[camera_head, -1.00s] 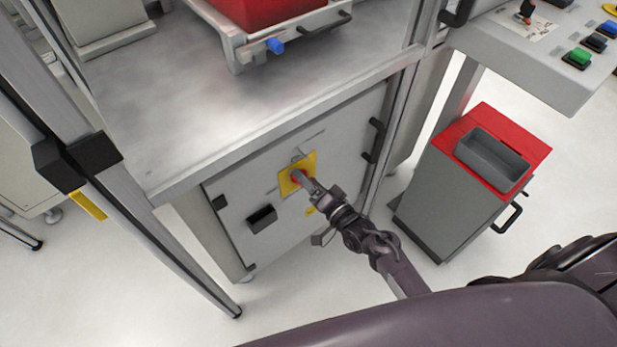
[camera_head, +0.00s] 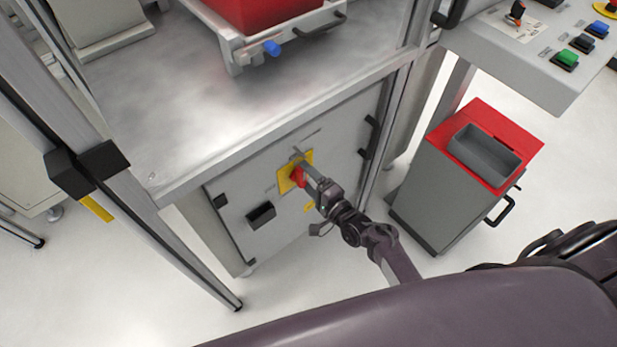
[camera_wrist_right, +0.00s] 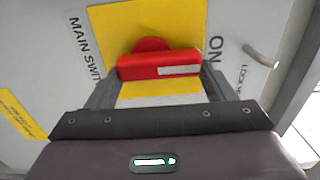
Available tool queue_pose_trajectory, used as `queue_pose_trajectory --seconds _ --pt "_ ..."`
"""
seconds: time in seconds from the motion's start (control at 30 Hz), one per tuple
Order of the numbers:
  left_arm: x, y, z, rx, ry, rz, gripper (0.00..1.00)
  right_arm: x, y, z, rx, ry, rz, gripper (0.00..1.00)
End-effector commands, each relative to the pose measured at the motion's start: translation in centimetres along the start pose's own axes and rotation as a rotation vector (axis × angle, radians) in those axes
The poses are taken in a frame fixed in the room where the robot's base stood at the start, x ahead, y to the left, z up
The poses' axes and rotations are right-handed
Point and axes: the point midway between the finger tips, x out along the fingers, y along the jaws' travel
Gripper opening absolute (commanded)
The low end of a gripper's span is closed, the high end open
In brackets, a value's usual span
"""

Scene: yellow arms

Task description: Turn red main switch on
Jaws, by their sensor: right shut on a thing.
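The red main switch (camera_head: 297,178) sits on a yellow square plate (camera_head: 284,184) on the grey cabinet front. My right gripper (camera_head: 305,174) reaches it from the lower right and is shut on its red handle. In the right wrist view the red handle (camera_wrist_right: 158,65) lies between the two fingers, with a white mark on its right half. The word ON is printed to the right of the yellow plate (camera_wrist_right: 150,22), and MAIN SWITCH, partly cut by the gripper, to its left. The switch's base is partly hidden behind the handle. My left gripper is not in view.
A dark cabinet handle (camera_head: 261,215) is left of the switch. A grey bin with a red top (camera_head: 500,130) stands to the right on the floor. The metal worktop (camera_head: 200,110) overhangs above, and a button panel (camera_head: 545,75) is at upper right.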

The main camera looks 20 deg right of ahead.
Motion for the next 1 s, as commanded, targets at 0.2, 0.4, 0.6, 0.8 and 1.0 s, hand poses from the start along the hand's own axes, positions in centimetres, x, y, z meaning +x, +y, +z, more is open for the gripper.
queue_pose_trajectory --seconds 0.2,0.4,0.6,0.8,1.0 --pt "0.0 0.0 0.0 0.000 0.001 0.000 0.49 0.0 0.1 0.1 0.011 0.000 0.000 0.54" --pt "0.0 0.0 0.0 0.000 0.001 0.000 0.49 0.0 0.1 0.1 0.011 -0.001 0.000 0.82" --pt "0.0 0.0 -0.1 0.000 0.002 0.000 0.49 0.0 0.0 0.0 0.008 0.000 0.000 0.98" --pt "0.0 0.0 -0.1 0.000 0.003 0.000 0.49 -0.1 0.0 0.0 0.007 0.000 0.000 0.98" --pt "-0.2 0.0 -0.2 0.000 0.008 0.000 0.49 -2.3 0.1 0.0 0.007 0.000 0.004 0.98"
